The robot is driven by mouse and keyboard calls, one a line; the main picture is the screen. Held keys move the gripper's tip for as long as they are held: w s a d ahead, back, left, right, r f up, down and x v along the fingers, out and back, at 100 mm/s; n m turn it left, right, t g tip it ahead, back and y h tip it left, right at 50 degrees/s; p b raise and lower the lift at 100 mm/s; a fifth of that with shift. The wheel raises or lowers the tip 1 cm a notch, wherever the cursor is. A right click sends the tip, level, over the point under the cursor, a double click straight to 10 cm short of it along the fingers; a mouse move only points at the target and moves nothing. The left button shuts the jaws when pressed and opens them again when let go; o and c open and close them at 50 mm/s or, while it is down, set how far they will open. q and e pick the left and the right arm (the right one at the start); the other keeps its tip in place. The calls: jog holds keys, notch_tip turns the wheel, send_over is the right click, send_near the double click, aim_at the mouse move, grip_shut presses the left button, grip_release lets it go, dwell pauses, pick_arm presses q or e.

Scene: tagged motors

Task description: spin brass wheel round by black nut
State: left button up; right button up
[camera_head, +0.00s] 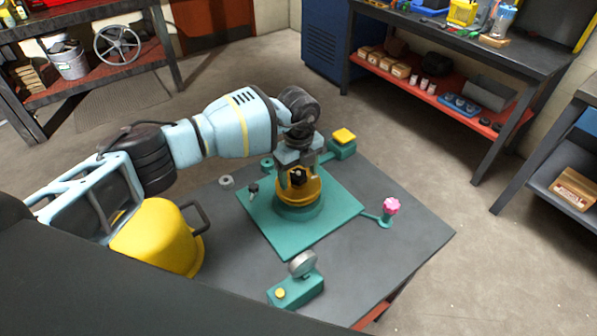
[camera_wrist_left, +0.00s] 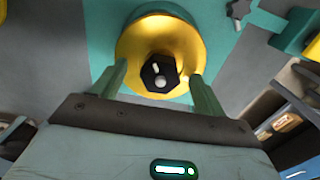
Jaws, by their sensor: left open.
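The brass wheel (camera_head: 314,190) sits on a round teal base on the teal plate (camera_head: 262,222) on the table. The black nut (camera_head: 298,176) stands at the wheel's centre. In the left wrist view the nut (camera_wrist_left: 158,74) shows a pale mark and a small light knob on the brass wheel (camera_wrist_left: 140,40). My left gripper (camera_head: 297,181) points down over the wheel. Its fingers are open, one on each side of the nut, with a gap to it on both sides. The fingers hide part of the wheel. My right gripper is not in view.
A pink knob (camera_head: 391,206) stands on a teal arm at the right. A teal block with a yellow top (camera_head: 344,136) is behind. A gauge on a teal box (camera_head: 296,289) is in front. A yellow container (camera_head: 158,236) stands at the left. The table's right side is bare.

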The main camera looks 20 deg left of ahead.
pick_arm(q)
jog(key=c, duration=1)
jog(key=shift+m, duration=1)
jog(key=o, duration=0.4)
jog(key=shift+a+m, duration=0.1)
jog(key=shift+m, duration=0.4)
jog(key=o, duration=0.6)
jog(key=shift+r, duration=3.95)
